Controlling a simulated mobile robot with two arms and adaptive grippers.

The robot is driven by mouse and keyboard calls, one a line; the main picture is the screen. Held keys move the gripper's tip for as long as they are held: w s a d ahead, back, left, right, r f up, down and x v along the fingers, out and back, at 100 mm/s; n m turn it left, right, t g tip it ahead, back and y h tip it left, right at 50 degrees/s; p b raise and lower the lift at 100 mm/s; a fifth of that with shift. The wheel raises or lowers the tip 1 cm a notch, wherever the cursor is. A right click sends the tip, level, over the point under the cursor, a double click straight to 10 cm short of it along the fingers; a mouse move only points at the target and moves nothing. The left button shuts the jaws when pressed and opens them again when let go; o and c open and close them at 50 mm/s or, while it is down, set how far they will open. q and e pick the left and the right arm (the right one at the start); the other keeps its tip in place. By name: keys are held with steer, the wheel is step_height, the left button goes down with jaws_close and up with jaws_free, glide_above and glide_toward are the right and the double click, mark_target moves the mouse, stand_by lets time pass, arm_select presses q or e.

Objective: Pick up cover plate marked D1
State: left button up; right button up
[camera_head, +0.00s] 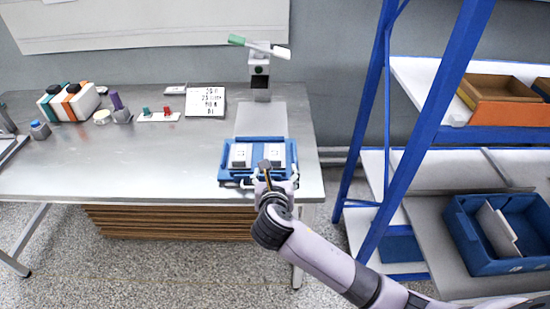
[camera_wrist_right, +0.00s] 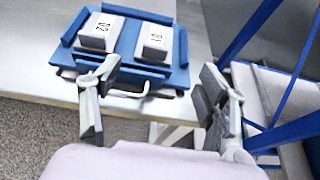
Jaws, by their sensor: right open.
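A blue tray (camera_head: 223,174) stands at the front right edge of the metal table and holds two pale blocks or plates with dark labels: a left one (camera_head: 240,150) and a right one (camera_head: 273,152). In the right wrist view the left plate (camera_wrist_right: 101,42) and the right plate (camera_wrist_right: 153,44) lie side by side, apart, in the tray (camera_wrist_right: 183,45). Their label letters are too small to read surely, so I cannot tell which is D1. My right gripper (camera_head: 268,178) is open and empty at the tray's near side; it also shows in the wrist view (camera_wrist_right: 155,100). My left gripper is not in view.
A grey stand (camera_head: 260,82) with a green-handled tool (camera_head: 255,45) rises behind the tray. A blue-framed shelf (camera_head: 400,140) with bins stands on the right. The table's front left is clear.

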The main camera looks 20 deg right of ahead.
mark_target(274, 161)
steer(key=x, duration=0.8)
steer(key=shift+w+a+f, duration=0.1)
steer(key=shift+f+x, duration=0.25)
steer(key=shift+x, duration=1.1)
steer(key=shift+f+x, duration=0.3)
steer(key=shift+x, duration=1.05)
steer(key=shift+s+a, duration=0.2)
steer(key=shift+s, duration=0.05)
steer(key=shift+c, duration=0.4)
steer(key=c, duration=1.1)
